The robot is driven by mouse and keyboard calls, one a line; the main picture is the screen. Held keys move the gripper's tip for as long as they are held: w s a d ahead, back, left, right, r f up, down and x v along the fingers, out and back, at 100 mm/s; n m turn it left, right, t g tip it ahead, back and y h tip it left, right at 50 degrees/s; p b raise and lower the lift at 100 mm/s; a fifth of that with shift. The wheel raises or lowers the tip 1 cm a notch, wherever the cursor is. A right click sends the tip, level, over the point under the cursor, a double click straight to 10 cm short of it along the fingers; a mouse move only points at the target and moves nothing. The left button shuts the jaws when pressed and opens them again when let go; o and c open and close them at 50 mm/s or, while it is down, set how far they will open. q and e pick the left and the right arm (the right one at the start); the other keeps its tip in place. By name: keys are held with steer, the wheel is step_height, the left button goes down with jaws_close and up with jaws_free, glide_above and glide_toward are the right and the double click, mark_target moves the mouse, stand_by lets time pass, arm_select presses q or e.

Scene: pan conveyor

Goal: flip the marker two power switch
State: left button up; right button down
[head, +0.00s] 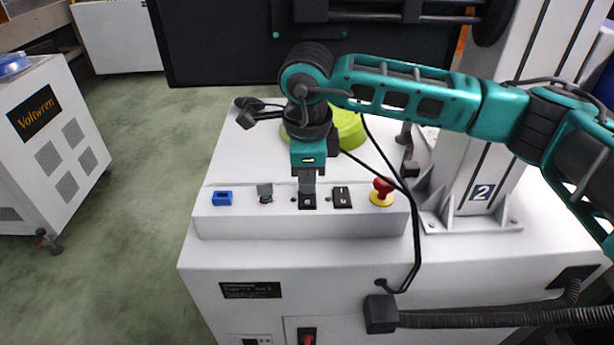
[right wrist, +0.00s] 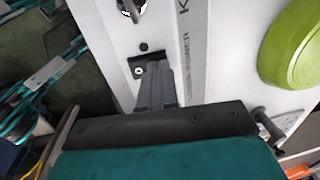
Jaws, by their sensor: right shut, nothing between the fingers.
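The machine marked with a "2" plate (head: 482,192) has a raised white control panel (head: 240,226). A black switch plate (head: 307,203) sits mid-panel, largely covered by my right gripper (head: 307,192). The gripper points down, its fingers shut and empty, with the tips at or just above this plate. In the right wrist view, the closed fingers (right wrist: 154,84) lie over the edge of the black plate (right wrist: 138,69), where a small round silver part shows. I cannot tell whether they touch it or which way the switch is set. My left gripper is not in view.
A lime-green round pan (head: 350,126) lies behind. A black cable hangs to the right.

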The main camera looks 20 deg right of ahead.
steer(key=shift+w+f+b, duration=0.1)
steer(key=shift+f+b, duration=0.25)
steer(key=shift+r, duration=0.1)
steer(key=shift+s+a, duration=0.1)
steer(key=shift+s, duration=0.25)
steer(key=shift+s+a+r, duration=0.1)
steer(key=shift+s, duration=0.35)
steer(key=shift+w+r, duration=0.1)
